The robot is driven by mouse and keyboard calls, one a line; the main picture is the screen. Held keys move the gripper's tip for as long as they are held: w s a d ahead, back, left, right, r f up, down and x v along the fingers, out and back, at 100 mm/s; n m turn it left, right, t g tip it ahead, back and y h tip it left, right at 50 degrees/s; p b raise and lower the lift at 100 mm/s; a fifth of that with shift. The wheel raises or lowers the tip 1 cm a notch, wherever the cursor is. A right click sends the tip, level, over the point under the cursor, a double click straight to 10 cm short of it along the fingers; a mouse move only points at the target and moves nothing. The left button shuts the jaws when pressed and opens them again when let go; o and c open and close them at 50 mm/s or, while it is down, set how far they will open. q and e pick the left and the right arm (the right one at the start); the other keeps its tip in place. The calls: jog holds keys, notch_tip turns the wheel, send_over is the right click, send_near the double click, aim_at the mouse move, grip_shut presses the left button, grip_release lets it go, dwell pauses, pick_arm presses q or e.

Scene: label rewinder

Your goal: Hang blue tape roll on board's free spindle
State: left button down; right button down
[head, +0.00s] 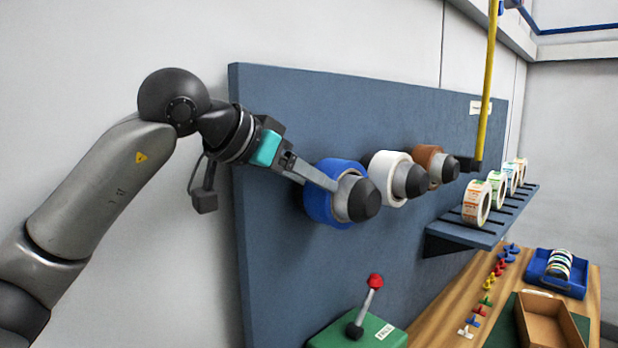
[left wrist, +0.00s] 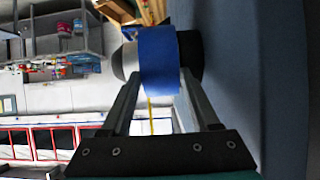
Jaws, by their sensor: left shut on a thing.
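The blue tape roll (head: 322,206) is at the board's (head: 290,115) left spindle (head: 363,199). The spindle's grey body and black cap stick out through the roll's middle, so the roll is around it. My left gripper (head: 332,184) is shut on the roll's rim from the left. In the left wrist view the blue tape roll (left wrist: 158,60) sits between the fingertips, with dark spindle parts on both sides of it. Whether the roll rests on the spindle or touches the board is hidden. My right gripper is not in view.
A white roll (head: 386,176) and a brown roll (head: 428,160) hang on spindles to the right. A shelf (head: 470,236) holds several label rolls. A yellow pole (head: 488,85) hangs near the brown roll. A green box with a red-knobbed lever (head: 374,283) stands below.

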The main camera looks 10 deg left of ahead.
pick_arm(q)
jog(key=shift+c, duration=0.2)
grip_release()
dwell(0.3)
jog(key=v, duration=0.7)
dwell(0.4)
jog(key=shift+d+r+p, duration=0.1)
jog(key=shift+r+p, duration=0.05)
jog(key=shift+p, duration=0.2)
